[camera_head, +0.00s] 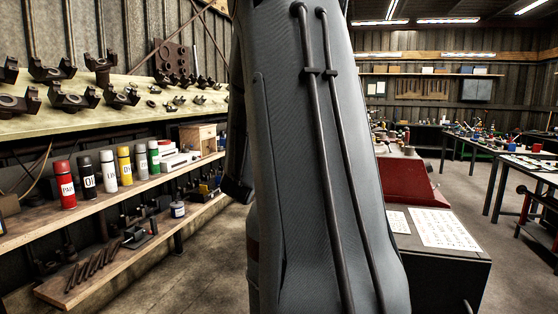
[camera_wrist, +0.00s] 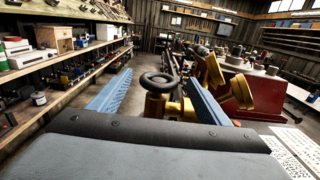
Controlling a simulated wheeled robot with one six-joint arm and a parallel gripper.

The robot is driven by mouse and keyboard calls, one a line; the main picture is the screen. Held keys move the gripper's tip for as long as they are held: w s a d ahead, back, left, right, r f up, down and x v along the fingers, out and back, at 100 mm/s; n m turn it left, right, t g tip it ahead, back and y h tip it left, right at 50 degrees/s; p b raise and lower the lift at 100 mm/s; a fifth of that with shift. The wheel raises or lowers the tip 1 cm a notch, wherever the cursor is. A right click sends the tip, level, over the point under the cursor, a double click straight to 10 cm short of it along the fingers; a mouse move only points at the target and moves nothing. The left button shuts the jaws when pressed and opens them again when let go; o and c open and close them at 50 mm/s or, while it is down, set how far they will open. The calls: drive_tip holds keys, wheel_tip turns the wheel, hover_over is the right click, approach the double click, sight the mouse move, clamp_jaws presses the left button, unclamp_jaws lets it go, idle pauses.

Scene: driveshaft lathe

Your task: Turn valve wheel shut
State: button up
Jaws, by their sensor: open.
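The valve wheel (camera_wrist: 158,80), a dark ring-shaped handwheel, shows in the wrist view on top of a brass valve body (camera_wrist: 160,106). My gripper (camera_wrist: 157,75) is open, with one blue ribbed finger on the left of the valve and one on the right. The wheel appears between the fingers, with visible gaps on both sides; I see no contact. How far it is in depth from the fingertips I cannot tell. The lower valve body is partly hidden by the gripper's dark front edge. In the head view my arm blocks the middle, and the valve is not seen.
Yellow metal parts (camera_wrist: 237,93) stand close to the right of the right finger, before a red machine (camera_head: 408,178). Shelves on the left hold spray cans (camera_head: 108,170) and tools. A dark cabinet with paper sheets (camera_head: 445,228) stands on the right. Floor is clear between shelves and machine.

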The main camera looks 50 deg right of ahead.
drive_tip(key=p+x, duration=0.2)
drive_tip(key=x, duration=0.5)
drive_tip(key=shift+w+d+p, duration=0.15)
drive_tip(key=shift+d+p, duration=0.05)
drive_tip(key=shift+p, duration=0.15)
drive_tip(key=c, duration=1.1)
drive_tip(key=shift+o, duration=0.2)
